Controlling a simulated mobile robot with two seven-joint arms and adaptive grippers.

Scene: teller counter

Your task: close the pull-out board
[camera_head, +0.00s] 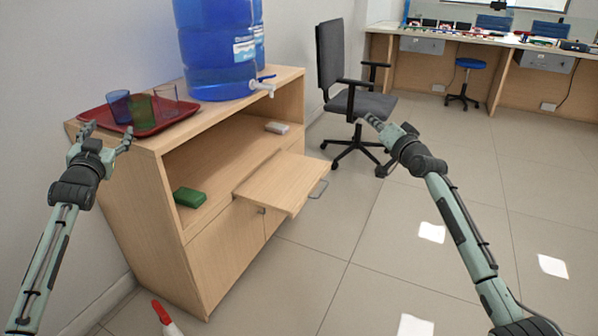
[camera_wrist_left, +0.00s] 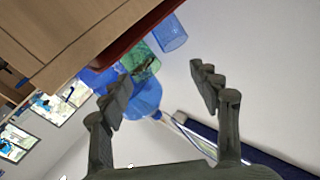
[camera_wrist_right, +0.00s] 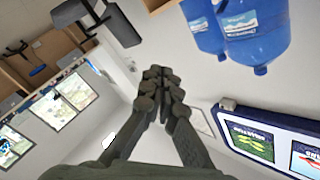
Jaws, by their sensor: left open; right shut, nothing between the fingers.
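The pull-out board (camera_head: 285,181) is a light wooden shelf that sticks out from the front of the wooden cabinet (camera_head: 228,261). My left gripper (camera_head: 106,129) is open and empty, near the cabinet's left top edge by the red tray. My right gripper (camera_head: 366,121) is shut and empty, raised to the right of the board and clear of it, in front of the office chair. In the right wrist view its fingers (camera_wrist_right: 160,80) meet with nothing between them. The board does not clearly show in the wrist views.
A red tray (camera_head: 178,118) with several cups and a big blue water bottle (camera_head: 215,60) stand on the cabinet top. A green item (camera_head: 189,197) lies in the open shelf. An office chair (camera_head: 359,103) stands beyond the board. The floor in front is mostly clear.

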